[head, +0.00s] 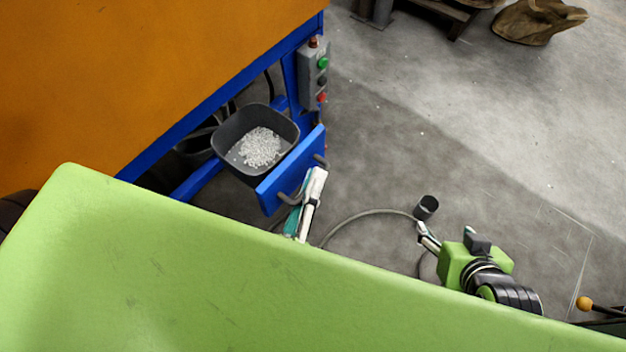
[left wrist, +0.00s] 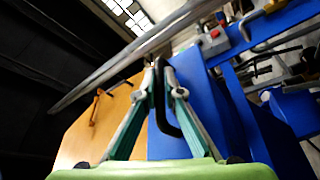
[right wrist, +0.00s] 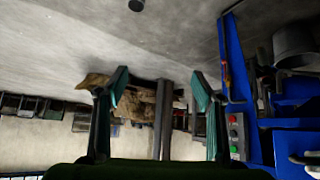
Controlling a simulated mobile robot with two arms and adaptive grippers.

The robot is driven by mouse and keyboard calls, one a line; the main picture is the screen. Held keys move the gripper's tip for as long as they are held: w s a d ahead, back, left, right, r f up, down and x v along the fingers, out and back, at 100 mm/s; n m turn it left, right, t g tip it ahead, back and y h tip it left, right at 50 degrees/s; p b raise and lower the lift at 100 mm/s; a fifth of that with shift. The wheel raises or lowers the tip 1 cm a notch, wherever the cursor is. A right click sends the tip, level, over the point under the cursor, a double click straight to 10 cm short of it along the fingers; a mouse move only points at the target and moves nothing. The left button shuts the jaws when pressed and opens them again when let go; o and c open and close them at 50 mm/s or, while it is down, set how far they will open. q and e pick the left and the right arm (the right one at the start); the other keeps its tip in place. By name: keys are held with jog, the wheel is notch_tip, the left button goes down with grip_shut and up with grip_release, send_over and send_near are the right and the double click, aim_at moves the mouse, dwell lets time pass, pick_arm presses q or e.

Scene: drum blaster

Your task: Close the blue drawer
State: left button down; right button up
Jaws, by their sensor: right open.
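The blue drawer (head: 291,171) stands pulled out from the blue machine frame, with a dark bin (head: 225,135) of pale pellets in it. Its front carries a dark bar handle, seen in the left wrist view (left wrist: 169,118). My left gripper (head: 316,178) is at the drawer front. In the left wrist view its fingers (left wrist: 165,80) converge on the handle, one on each side, and look shut on it. My right gripper (head: 446,233) is open and empty, apart from the drawer to its right in the head view. Its spread fingers show in the right wrist view (right wrist: 160,92).
A control box (head: 315,75) with coloured buttons hangs on the frame beside the drawer. A dark cup-shaped thing (head: 427,207) and a hose (head: 365,214) are near my right gripper. A brown sack (head: 535,22) lies far back. The grey floor at the right is mostly clear.

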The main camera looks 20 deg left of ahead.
aim_at(269, 162)
pick_arm(q)
jog(key=a, duration=0.1)
jog(key=w+a+p, duration=0.1)
jog(key=a, duration=0.1)
jog(key=a+p, duration=0.1)
jog(key=shift+w+a+r, duration=0.15)
jog(key=shift+w+a, duration=0.2)
jog(key=a, duration=0.2)
jog(key=w+a+p, duration=0.2)
jog(key=a, duration=0.1)
jog(key=shift+a, duration=0.35)
pick_arm(e)
jog(key=s+d+f+g+h, duration=0.1)
jog(key=s+d+f+g, duration=0.15)
jog(key=s+g, duration=0.45)
pick_arm(q)
jog(key=a, duration=0.1)
jog(key=w+a+p, duration=0.1)
jog(key=a, duration=0.2)
jog(key=shift+w+a, duration=0.3)
jog(key=shift+w, duration=0.05)
jog(key=shift+w+a, duration=0.2)
jog(key=shift+a, duration=0.35)
pick_arm(e)
jog(key=shift+s+d+f+t, duration=0.1)
jog(key=shift+s+f+t, duration=0.3)
jog(key=shift+f, duration=0.9)
jog(key=shift+s+f+t, duration=0.1)
jog(key=shift+f+t, duration=0.6)
jog(key=shift+f, duration=0.55)
